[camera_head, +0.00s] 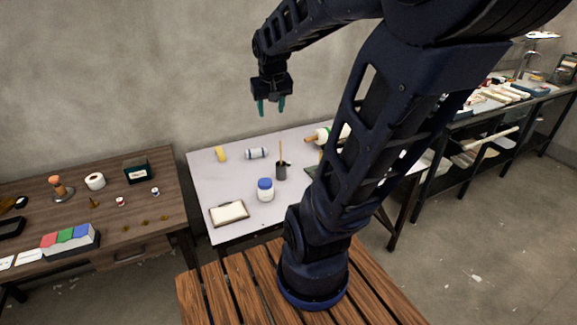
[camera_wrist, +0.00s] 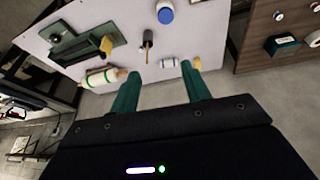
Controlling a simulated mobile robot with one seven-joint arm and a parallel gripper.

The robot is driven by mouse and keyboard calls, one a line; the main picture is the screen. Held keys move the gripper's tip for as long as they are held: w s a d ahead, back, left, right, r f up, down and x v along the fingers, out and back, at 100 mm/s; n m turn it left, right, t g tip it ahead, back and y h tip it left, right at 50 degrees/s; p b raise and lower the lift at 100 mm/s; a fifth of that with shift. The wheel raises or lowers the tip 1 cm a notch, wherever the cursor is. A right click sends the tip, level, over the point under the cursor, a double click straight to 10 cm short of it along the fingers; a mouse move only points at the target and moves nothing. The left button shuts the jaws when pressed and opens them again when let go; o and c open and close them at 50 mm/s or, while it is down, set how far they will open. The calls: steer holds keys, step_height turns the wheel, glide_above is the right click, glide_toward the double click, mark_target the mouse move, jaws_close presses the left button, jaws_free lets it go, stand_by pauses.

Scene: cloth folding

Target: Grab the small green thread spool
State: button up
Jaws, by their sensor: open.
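I cannot clearly make out a small green thread spool in either view. Two small spool-like items lie on the brown wooden table at left, one red and white (camera_head: 120,201) and one blue and white (camera_head: 155,191). My gripper (camera_head: 271,106) hangs in the air above the back of the white table, its two teal fingers apart with nothing between them. In the wrist view my gripper (camera_wrist: 160,78) points toward the white table, fingers spread. My arm covers the right part of the white table in the head view.
The white table (camera_head: 215,180) holds a yellow item (camera_head: 221,154), a banded cylinder (camera_head: 257,153), a dark cup (camera_head: 281,171), a blue-lidded jar (camera_head: 265,190) and a roller with green bands (camera_wrist: 105,77). The brown table (camera_head: 60,183) holds a dark green box (camera_head: 138,173) and a white roll (camera_head: 95,181).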

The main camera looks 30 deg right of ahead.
steer(key=w+d+f+m, duration=0.1)
steer(key=w+d+f, duration=0.1)
steer(key=w, duration=0.3)
steer(key=w+d+f, duration=0.3)
steer(key=w, duration=0.2)
steer(key=m+g, duration=0.1)
steer(key=m, duration=0.1)
glide_above(289, 167)
steer(key=s, duration=0.2)
step_height(289, 167, down, 29)
steer(key=shift+a+x, duration=0.15)
steer(key=shift+x, duration=1.75)
steer(key=shift+a+x, duration=0.2)
steer(key=shift+x, duration=1.75)
steer(key=shift+a+x, duration=0.15)
steer(key=shift+x, duration=1.75)
steer(key=shift+s, duration=0.2)
steer(key=shift+c, duration=0.2)
jaws_close()
